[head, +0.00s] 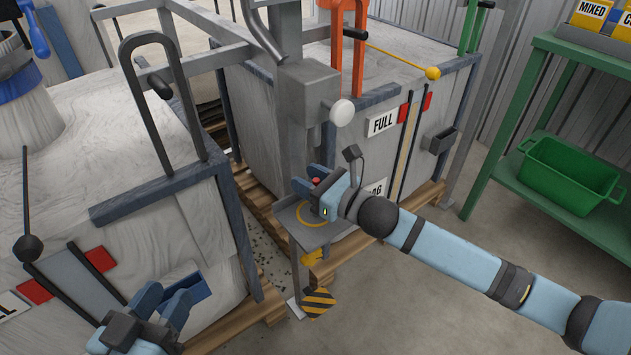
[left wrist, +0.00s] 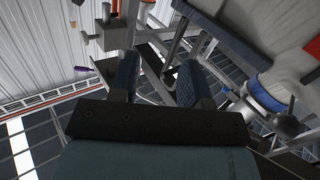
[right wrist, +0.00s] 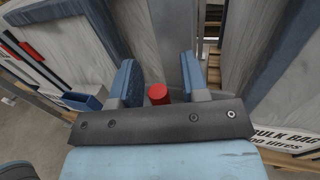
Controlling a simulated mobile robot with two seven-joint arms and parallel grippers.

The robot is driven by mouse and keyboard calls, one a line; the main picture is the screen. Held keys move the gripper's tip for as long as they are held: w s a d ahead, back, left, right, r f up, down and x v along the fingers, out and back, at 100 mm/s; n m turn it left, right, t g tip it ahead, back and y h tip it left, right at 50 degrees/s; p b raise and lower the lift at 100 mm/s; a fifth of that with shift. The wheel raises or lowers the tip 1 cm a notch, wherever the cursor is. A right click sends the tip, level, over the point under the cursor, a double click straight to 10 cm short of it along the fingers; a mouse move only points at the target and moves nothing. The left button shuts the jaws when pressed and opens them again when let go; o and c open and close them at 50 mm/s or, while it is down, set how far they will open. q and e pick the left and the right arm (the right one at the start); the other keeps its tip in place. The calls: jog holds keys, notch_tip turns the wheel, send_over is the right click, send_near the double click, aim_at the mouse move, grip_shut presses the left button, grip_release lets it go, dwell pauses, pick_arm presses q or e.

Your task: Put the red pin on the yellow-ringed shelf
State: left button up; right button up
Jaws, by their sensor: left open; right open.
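The red pin (head: 315,181) shows as a small red top at my right gripper (head: 314,190). In the right wrist view the pin (right wrist: 157,93) is between the two open fingers, with visible gaps beside it. The small grey shelf (head: 320,238) with the yellow ring (head: 309,222) lies under the right gripper, which covers part of it. I cannot tell whether the pin's base touches the shelf. My left gripper (head: 168,294) is open and empty at the lower left, by the left bag. Its fingers (left wrist: 160,76) also show in the left wrist view.
Large framed bulk bags stand left (head: 165,235) and centre (head: 255,110) on pallets. A grey post with a white knob (head: 342,112) rises behind the shelf. A green rack (head: 546,200) with a green bin (head: 568,178) stands right. The floor in front is clear.

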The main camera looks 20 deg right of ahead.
jog(key=shift+s+d+r, duration=0.1)
jog(key=shift+s+r, duration=0.05)
jog(key=p+v, duration=0.3)
jog(key=v, duration=0.7)
pick_arm(q)
jog(key=shift+s+d+r+n, duration=0.2)
jog(key=shift+r+n, duration=0.1)
jog(key=shift+r, duration=0.15)
jog(key=shift+s+d+r+n, duration=0.1)
jog(key=shift+s+r+n, duration=0.1)
jog(key=shift+r+n, duration=0.15)
pick_arm(e)
jog(key=s+a+r+n, duration=0.1)
jog(key=s+a+n, duration=0.2)
jog(key=n, duration=0.8)
jog(key=s+a+r+n, duration=0.2)
jog(key=s+n, duration=0.3)
jog(key=n, duration=0.6)
jog(key=s+a+r+n+h, duration=0.1)
jog(key=s+a+n, duration=0.3)
jog(key=n, duration=0.7)
jog(key=shift+s+a+r, duration=0.4)
jog(key=shift+s+r, duration=0.1)
jog(key=shift+s, duration=0.1)
pick_arm(q)
jog(key=shift+r, duration=0.1)
